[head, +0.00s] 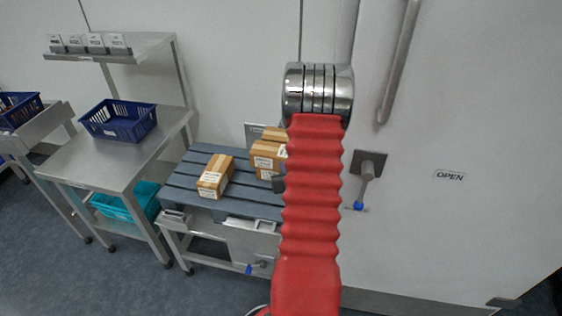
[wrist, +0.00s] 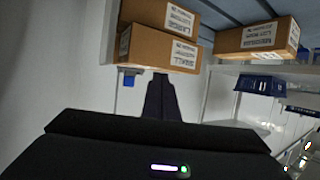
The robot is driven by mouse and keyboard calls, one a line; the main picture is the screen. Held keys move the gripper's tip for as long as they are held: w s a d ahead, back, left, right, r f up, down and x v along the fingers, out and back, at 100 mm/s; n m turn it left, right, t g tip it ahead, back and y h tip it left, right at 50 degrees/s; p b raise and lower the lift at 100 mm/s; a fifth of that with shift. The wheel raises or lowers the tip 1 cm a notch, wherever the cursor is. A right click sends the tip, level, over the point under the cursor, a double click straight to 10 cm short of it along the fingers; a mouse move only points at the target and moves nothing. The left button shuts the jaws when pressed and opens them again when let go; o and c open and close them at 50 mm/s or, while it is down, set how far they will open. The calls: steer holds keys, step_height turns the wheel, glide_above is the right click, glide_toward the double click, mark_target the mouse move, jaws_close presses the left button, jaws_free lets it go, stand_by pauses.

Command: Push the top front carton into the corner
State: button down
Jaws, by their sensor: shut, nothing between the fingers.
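In the head view several brown cartons rest on a blue-grey slatted table. A group of them (head: 266,150) sits at its right, partly hidden behind my red arm. A single carton (head: 215,177) lies apart to the left. The wrist view seems upside down. In it a labelled carton (wrist: 150,47) lies against another carton (wrist: 157,13), and a separate carton (wrist: 255,38) is to the right. My gripper (wrist: 160,76) is shut and empty, its tips close by the edge of the nearer carton; I cannot tell if they touch. In the head view my arm mostly hides it.
The slatted table (head: 180,181) has bare slats around the single carton. A steel bench with a blue crate (head: 118,121) stands to its left, a teal crate (head: 124,204) below.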

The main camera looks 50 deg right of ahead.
steer(key=shift+s+a, duration=0.2)
steer(key=shift+s, duration=0.05)
steer(key=shift+w+r, duration=0.1)
steer(key=w+a+r+n+g+y, duration=0.15)
steer(key=w+a+r, duration=0.25)
steer(key=a+r, duration=0.65)
steer(key=w+a+r+n+y, duration=0.35)
steer(key=a+r, duration=0.35)
steer(key=a, duration=0.6)
steer(key=s+a+r+n+g+y, duration=0.1)
steer(key=s+a+r, duration=0.3)
steer(key=s+a, duration=0.5)
steer(key=s+a+r+n+g+y, duration=0.2)
steer(key=s+a+r, duration=0.2)
steer(key=s+a, duration=0.5)
steer(key=a, duration=0.7)
steer(key=shift+a+r+y, duration=0.3)
steer(key=shift+a+y, duration=0.1)
